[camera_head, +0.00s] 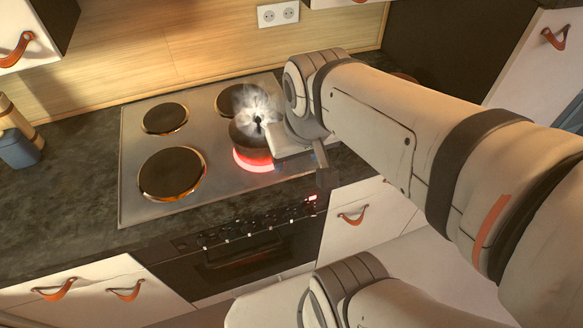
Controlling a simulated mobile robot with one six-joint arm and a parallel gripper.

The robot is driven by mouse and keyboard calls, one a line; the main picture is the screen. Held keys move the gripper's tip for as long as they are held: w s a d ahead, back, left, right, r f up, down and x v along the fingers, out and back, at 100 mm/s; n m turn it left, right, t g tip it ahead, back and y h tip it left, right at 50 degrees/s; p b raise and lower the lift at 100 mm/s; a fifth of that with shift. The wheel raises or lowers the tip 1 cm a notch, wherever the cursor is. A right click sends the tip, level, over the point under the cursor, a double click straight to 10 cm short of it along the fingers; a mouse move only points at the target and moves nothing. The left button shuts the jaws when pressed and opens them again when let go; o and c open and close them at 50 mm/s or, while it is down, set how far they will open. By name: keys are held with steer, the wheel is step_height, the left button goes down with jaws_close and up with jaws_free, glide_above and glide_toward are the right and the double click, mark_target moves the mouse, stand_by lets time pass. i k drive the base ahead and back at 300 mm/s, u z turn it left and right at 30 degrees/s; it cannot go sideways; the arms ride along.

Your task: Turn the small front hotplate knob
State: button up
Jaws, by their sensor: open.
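The row of dark knobs (245,228) runs along the oven's front panel below the hob edge. They are small in view and I cannot tell which belongs to the small front hotplate. The front right hotplate (256,164) glows red under a small dark pot (243,138) with steam rising from it. My gripper (325,182) is open, at the hob's front right corner, above the right end of the panel. It looks apart from the knobs and holds nothing that I can see. My arm hides the hob's right side.
The steel hob (137,207) has three other dark hotplates. The oven door (235,262) is below. White drawers with leather pulls (352,215) flank it. A blue jar (18,149) stands on the left counter. The air in front of the panel's left part is clear.

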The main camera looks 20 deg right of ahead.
mark_target(309, 210)
steer(key=u, duration=0.7)
steer(key=k, duration=0.8)
steer(key=z, duration=0.75)
steer(key=k, duration=0.75)
steer(key=z, duration=0.5)
